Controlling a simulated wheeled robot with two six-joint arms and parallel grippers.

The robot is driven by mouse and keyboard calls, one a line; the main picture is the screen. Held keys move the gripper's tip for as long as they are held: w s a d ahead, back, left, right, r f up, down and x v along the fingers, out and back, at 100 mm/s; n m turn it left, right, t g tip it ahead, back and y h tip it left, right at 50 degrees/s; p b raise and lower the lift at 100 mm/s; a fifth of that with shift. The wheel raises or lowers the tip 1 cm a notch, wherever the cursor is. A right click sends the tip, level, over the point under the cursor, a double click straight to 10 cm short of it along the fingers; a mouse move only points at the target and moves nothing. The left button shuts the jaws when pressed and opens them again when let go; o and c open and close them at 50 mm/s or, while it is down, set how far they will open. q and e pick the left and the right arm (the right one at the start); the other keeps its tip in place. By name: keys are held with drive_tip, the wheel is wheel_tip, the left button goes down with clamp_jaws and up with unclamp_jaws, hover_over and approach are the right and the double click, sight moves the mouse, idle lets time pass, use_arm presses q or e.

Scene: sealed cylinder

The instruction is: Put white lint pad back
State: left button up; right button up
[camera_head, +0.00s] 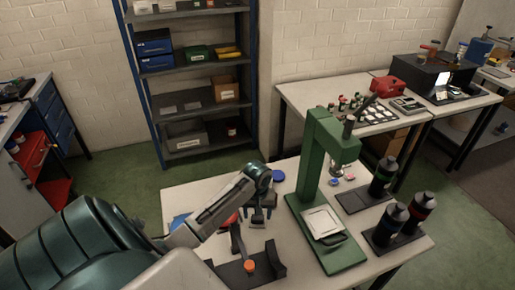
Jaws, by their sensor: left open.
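A white square pad (322,223), which looks like the lint pad, lies on the base of the green press (318,170), over a dark plate or tray edge. My left gripper (257,222) reaches in from the left and points down over the table, left of the press and apart from the pad. Its jaws are open, and I see nothing between them. My right gripper is not in view.
The white table (190,190) holds a dark cradle (252,272) with an orange knob in front of my gripper. Dark bottles (418,214) stand on black trays right of the press. Shelves (190,75) stand at the back.

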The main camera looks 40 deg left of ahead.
sight(257, 217)
use_arm(q)
wheel_tip(257, 217, up, 10)
drive_tip(key=b, duration=0.2)
drive_tip(key=shift+r, duration=0.15)
